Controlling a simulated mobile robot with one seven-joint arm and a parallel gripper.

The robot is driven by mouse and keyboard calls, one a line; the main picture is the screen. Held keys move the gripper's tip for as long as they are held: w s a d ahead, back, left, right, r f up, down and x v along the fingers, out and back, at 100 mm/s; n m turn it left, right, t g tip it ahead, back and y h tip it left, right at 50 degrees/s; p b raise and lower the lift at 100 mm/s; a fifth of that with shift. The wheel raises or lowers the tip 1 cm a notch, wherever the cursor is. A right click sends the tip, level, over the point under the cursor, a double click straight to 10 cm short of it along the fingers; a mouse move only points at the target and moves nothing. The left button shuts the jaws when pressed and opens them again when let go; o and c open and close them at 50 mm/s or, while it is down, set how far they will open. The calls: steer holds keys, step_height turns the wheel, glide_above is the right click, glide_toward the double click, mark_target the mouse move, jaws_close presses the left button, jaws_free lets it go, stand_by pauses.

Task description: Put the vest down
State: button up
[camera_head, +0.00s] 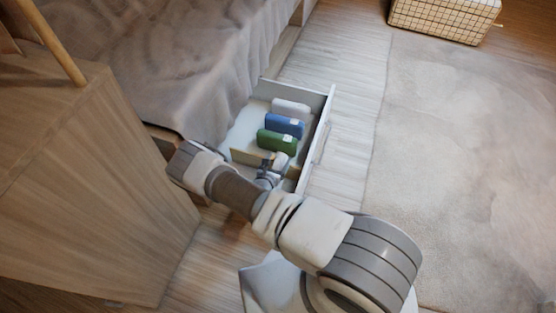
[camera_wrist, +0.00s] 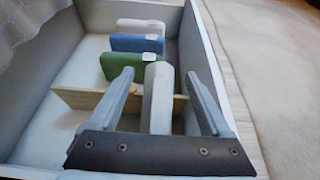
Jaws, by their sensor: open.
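A pale grey, rounded bundle (camera_wrist: 158,100), which I take to be the vest, stands on edge in the open drawer (camera_head: 317,143). It lies between the spread fingers of my gripper (camera_wrist: 158,76), with a visible gap on either side. It is in front of a thin wooden divider (camera_wrist: 80,100), turned crosswise to the other bundles. In the head view my gripper (camera_head: 272,172) is low inside the near end of the drawer, and my wrist partly hides that end. The underside of the pale bundle is hidden.
Beyond the divider stand a green bundle (camera_head: 276,142), a blue bundle (camera_head: 284,125) and a white bundle (camera_head: 291,107) in a row. The bed (camera_head: 190,60) is left of the drawer and a wooden cabinet (camera_head: 90,190) nearer left. Open floor and a rug (camera_head: 460,150) lie right.

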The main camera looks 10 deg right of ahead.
steer(key=shift+r, duration=0.35)
steer(key=p+v, duration=0.5)
steer(key=v, duration=0.7)
steer(key=shift+r, duration=0.2)
